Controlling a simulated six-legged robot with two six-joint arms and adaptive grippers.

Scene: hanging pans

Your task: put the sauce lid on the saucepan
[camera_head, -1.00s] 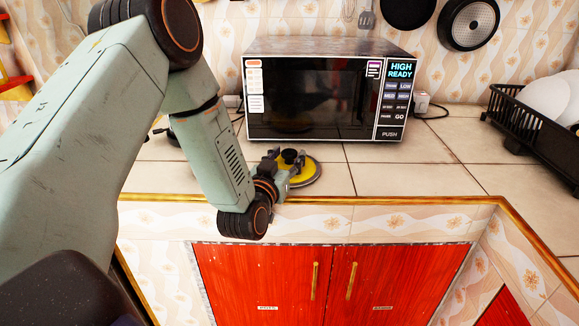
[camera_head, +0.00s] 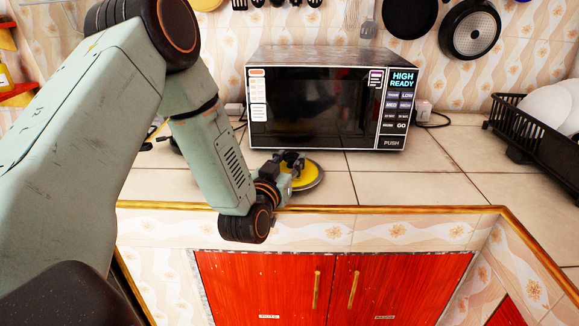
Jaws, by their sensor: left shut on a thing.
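The sauce lid (camera_head: 306,175) is a round yellow disc with a grey rim and a dark knob. It is low over the tiled counter, in front of the microwave; I cannot tell whether it touches the counter. My left gripper (camera_head: 292,161) is shut on the lid at its knob, and the gripper and wrist hide the lid's left part. The saucepan cannot be made out; a dark object lies partly hidden behind my left arm, left of the microwave. My right gripper is not in view.
A black microwave (camera_head: 320,105) stands behind the lid. A black dish rack (camera_head: 530,135) with white plates is at the right. Pans (camera_head: 470,28) and utensils hang on the wall. The counter (camera_head: 415,182) is clear to the right, above red cupboards (camera_head: 400,285).

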